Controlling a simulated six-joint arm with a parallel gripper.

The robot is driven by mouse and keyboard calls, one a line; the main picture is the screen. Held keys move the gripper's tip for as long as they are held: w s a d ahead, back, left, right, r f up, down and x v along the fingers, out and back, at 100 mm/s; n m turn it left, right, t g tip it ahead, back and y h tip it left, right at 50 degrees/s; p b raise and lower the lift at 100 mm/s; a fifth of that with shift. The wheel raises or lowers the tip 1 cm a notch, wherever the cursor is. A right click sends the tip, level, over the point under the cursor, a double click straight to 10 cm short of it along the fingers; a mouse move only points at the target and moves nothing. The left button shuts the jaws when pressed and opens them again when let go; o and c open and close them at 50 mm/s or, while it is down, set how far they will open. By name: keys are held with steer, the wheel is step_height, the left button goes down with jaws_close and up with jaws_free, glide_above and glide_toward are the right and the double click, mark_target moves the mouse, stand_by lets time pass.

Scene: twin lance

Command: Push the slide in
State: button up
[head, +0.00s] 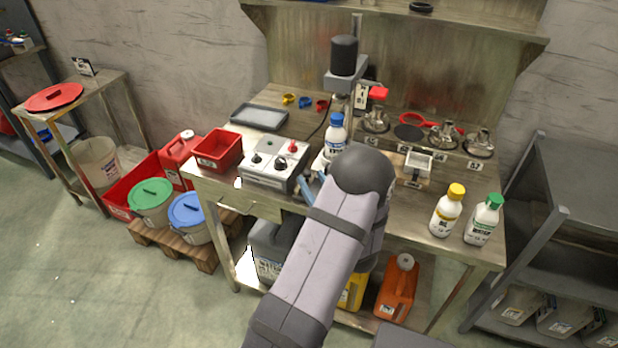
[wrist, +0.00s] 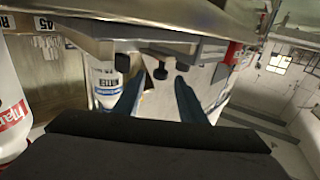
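I cannot tell for sure which part is the slide. A small metal block with a pale square top (head: 418,164) stands at the front of the bench, right of my arm. A labelled white bottle (wrist: 105,83) is beyond the left finger.
The control box (head: 272,172) and a blue-capped bottle (head: 334,135) stand close to my gripper. A red bin (head: 217,150) is at left. Yellow-capped (head: 447,210) and green-capped (head: 484,219) bottles stand at the right front. Metal flasks line the back right.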

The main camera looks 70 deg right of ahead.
mark_target(307, 170)
steer(key=shift+v, duration=1.5)
steer(key=shift+b, duration=0.3)
steer(key=shift+g+h, duration=0.7)
steer(key=shift+g, duration=0.2)
steer(key=d+r+b, duration=0.1)
steer(key=b, duration=0.1)
steer(key=w+d+r+b, duration=0.1)
steer(key=d+b, duration=0.1)
steer(key=shift+w+d+r+b, duration=0.1)
steer(key=shift+d+b, duration=0.05)
steer(key=shift+b, duration=0.2)
steer(key=b, duration=0.2)
steer(key=w+m+g+h+b, duration=0.1)
steer(key=b, duration=0.1)
steer(key=shift+w+d, duration=0.15)
steer(key=shift+d, duration=0.1)
steer(key=b, duration=0.1)
steer(key=w+m+g+h+b, duration=0.1)
steer(key=b, duration=0.1)
steer(key=shift+a+m+b, duration=0.2)
steer(key=shift+m+b, duration=0.1)
steer(key=f+m+g+b, duration=0.1)
steer(key=a+m+b, duration=0.1)
steer(key=b, duration=0.1)
steer(key=shift+w+a+f+g+h, duration=0.25)
steer(key=shift+a+f+g+h, duration=0.05)
steer(key=shift+f+g, duration=0.1)
steer(key=shift+d+f, duration=0.1)
steer(key=shift+f, duration=0.1)
steer(key=shift+x, duration=3.6)
